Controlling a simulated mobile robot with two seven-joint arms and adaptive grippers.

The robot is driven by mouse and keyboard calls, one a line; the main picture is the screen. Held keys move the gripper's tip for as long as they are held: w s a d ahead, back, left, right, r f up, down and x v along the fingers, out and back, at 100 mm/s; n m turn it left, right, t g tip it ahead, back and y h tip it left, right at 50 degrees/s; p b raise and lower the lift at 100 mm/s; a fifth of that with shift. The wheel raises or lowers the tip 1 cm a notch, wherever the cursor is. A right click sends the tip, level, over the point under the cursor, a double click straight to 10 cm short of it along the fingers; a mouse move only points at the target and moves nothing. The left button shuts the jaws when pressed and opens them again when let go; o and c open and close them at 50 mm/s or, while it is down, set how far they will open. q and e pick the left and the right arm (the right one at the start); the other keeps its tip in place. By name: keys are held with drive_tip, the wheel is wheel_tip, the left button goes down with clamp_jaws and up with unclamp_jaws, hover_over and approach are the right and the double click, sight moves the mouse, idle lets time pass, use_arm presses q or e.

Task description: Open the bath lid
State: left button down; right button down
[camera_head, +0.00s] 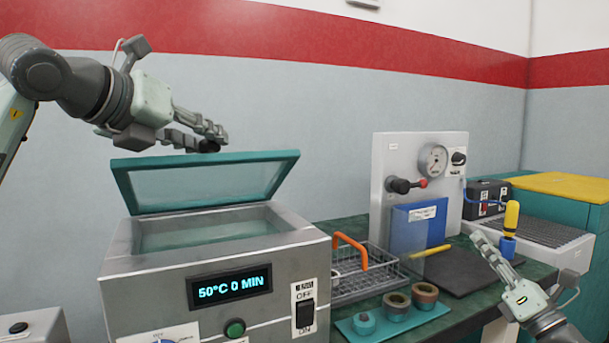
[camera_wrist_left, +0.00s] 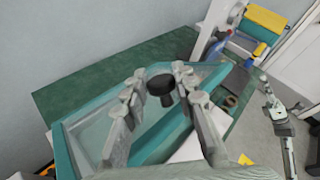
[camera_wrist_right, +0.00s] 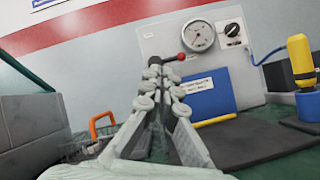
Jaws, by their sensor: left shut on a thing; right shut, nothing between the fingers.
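The bath (camera_head: 160,272) is a grey metal box at the left of the head view, its display reading 50°C 0 MIN. Its teal-framed lid (camera_head: 280,170) with a clear pane is tilted up from the back, and the basin opening (camera_head: 205,230) shows below it. My left gripper (camera_head: 212,140) is above the lid's raised edge, shut on the black lid knob (camera_head: 208,146). In the left wrist view the knob (camera_wrist_left: 160,86) sits between the fingertips. My right gripper (camera_head: 480,240) is shut and empty near the bench's right part.
A wire basket (camera_head: 350,285) with an orange handle and several rings on a teal mat (camera_head: 435,312) are right of the bath.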

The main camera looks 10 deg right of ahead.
use_arm(q)
drive_tip(key=shift+a, duration=0.1)
use_arm(e)
drive_tip(key=a+r+n+g+y, duration=0.4)
drive_tip(key=a+g+y, duration=0.1)
drive_tip(key=a+y, duration=0.8)
use_arm(q)
drive_tip(key=shift+f, duration=0.1)
use_arm(e)
drive_tip(key=n+g+y, duration=0.6)
drive_tip(key=g+y, duration=0.1)
drive_tip(key=g, duration=0.7)
approach(283, 159)
drive_tip(key=a, duration=0.1)
drive_tip(key=s+a, duration=0.1)
drive_tip(key=a, duration=0.2)
drive_tip(key=shift+s+r, duration=0.15)
drive_tip(key=shift+s, duration=0.15)
drive_tip(key=shift+w+a+r, duration=0.2)
drive_tip(key=shift+w+r, duration=0.55)
drive_tip(key=shift+r, duration=0.25)
drive_tip(key=shift+w+a+r, duration=0.15)
drive_tip(key=shift+w+r, duration=0.3)
drive_tip(key=shift+r, duration=0.05)
drive_tip(key=shift+r, duration=0.1)
